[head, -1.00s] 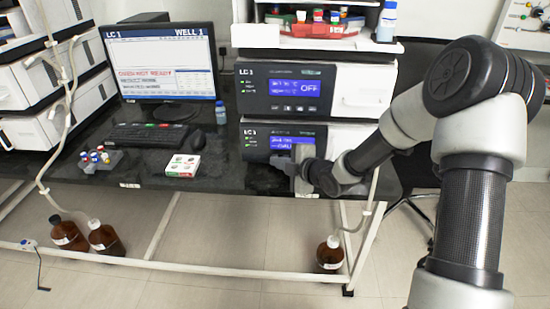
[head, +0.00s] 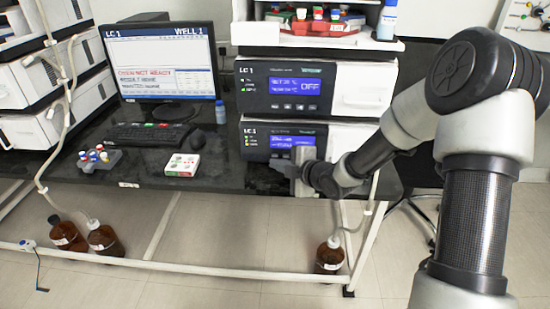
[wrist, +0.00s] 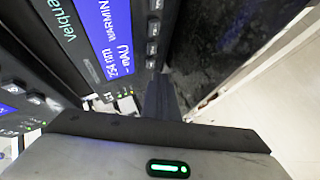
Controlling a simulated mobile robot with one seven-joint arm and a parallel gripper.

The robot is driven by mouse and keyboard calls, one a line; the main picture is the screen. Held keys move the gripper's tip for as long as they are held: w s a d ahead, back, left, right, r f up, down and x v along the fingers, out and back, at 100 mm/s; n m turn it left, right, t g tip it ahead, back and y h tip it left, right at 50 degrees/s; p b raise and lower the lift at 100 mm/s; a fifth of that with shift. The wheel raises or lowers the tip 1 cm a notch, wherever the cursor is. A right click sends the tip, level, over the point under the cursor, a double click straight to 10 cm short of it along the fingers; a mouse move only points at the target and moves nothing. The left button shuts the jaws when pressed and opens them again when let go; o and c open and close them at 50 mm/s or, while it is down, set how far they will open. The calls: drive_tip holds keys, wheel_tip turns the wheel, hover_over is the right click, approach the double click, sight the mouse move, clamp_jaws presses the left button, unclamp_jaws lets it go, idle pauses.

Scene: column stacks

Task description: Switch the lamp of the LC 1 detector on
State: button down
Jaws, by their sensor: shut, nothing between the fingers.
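The LC 1 detector (head: 256,141) is the lower unit of the stack in the head view, its blue display (head: 292,141) lit and partly covered by my gripper (head: 297,170). In the wrist view the display (wrist: 108,25) lies sideways and reads 254 nm, mAU and what looks like WARMING, cut off at the edge. A column of small keys (wrist: 153,30) runs beside it. My gripper (wrist: 160,88) is shut and empty, close in front of the detector's lower front. Whether its tips touch a key cannot be told.
Above the detector is another LC 1 unit (head: 340,88) showing OFF. The monitor (head: 160,60), keyboard (head: 150,134), vial rack (head: 97,158) and white box (head: 182,165) are on the dark bench to the left. A brown bottle (head: 329,256) stands below.

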drive_tip(key=shift+s+f+b, duration=0.1)
drive_tip(key=shift+s+b, duration=0.55)
drive_tip(key=shift+s, duration=0.8)
drive_tip(key=shift+s+a, duration=0.1)
drive_tip(key=shift+s, duration=0.95)
drive_tip(key=s+d+r+m+g+h, duration=0.2)
drive_tip(key=s+d+r+m+h, duration=0.75)
drive_tip(key=d+r+m, duration=0.4)
drive_tip(key=s+d+r+m+g+y, duration=0.15)
drive_tip(key=s+m, duration=0.25)
drive_tip(key=s, duration=0.6)
drive_tip(key=s+d+r+m+g, duration=0.15)
drive_tip(key=s+m, duration=0.35)
drive_tip(key=s, duration=0.5)
wheel_tip(320, 180, up, 26)
drive_tip(key=p, duration=2.5)
drive_tip(key=shift+a+n, duration=0.35)
